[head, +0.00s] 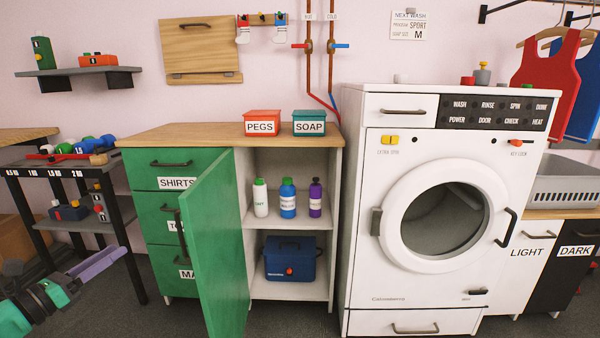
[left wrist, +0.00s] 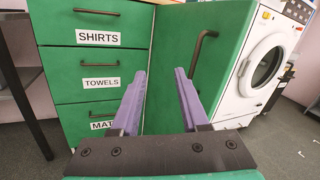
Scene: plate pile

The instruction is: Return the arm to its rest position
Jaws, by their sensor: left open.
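My left gripper (head: 108,260) is at the lower left of the head view, in front of the drawers and left of the open green cabinet door (head: 213,245). In the left wrist view its two purple fingers (left wrist: 160,78) are spread apart with nothing between them. The door's dark handle (left wrist: 204,52) is beyond the fingers and to the right, apart from them. The door stands swung open toward me, its handle facing left in the head view. My right gripper is not in view.
Behind the door, shelves hold several bottles (head: 287,198) and a blue box (head: 290,258). Green drawers (head: 160,222) are left of the door, and the white washing machine (head: 370,250) is to the right. A dark rack (head: 128,235) stands close behind my left gripper.

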